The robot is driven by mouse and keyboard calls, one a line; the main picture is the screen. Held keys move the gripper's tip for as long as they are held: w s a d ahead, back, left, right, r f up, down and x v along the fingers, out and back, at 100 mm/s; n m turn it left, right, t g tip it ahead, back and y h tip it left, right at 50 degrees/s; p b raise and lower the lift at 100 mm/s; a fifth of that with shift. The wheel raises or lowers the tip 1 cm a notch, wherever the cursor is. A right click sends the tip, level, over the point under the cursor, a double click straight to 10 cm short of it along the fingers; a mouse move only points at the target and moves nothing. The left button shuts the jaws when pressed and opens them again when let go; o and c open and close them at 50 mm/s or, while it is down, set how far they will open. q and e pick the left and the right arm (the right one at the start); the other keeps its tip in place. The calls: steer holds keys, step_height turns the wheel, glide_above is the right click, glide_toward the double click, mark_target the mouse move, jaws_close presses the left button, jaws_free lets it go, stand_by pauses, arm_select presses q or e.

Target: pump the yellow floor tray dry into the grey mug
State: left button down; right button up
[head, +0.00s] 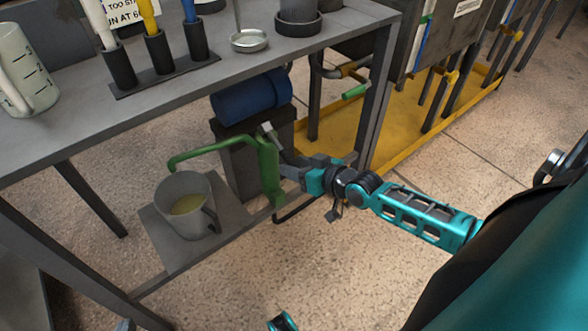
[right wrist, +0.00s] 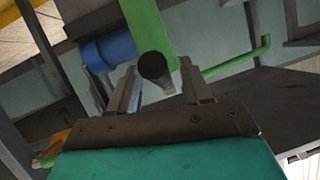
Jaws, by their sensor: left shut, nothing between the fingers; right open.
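The green pump (head: 268,172) stands by the lower shelf, its spout (head: 212,148) reaching left over the grey mug (head: 182,226). The mug is upright on a grey plate and holds some yellowish liquid. The yellow floor tray (head: 400,125) lies under the racks behind; I cannot tell how much liquid is in it. My right gripper (head: 284,170) is open beside the pump. In the right wrist view its fingers (right wrist: 160,95) are either side of the dark round end of a bar (right wrist: 154,66) in front of the green pump body.
A blue cylinder (head: 250,97) sits on a dark block behind the pump. The bench (head: 190,85) above carries a jug (head: 24,75), coloured tools in a holder and a small dish (head: 249,41). Bench legs stand close around the pump. The floor (head: 340,260) in front is clear.

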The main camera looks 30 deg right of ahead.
steer(key=shift+w+a+f, duration=0.15)
steer(key=shift+w+f, duration=0.1)
steer(key=shift+w, duration=0.3)
steer(key=shift+c, duration=0.4)
jaws_close()
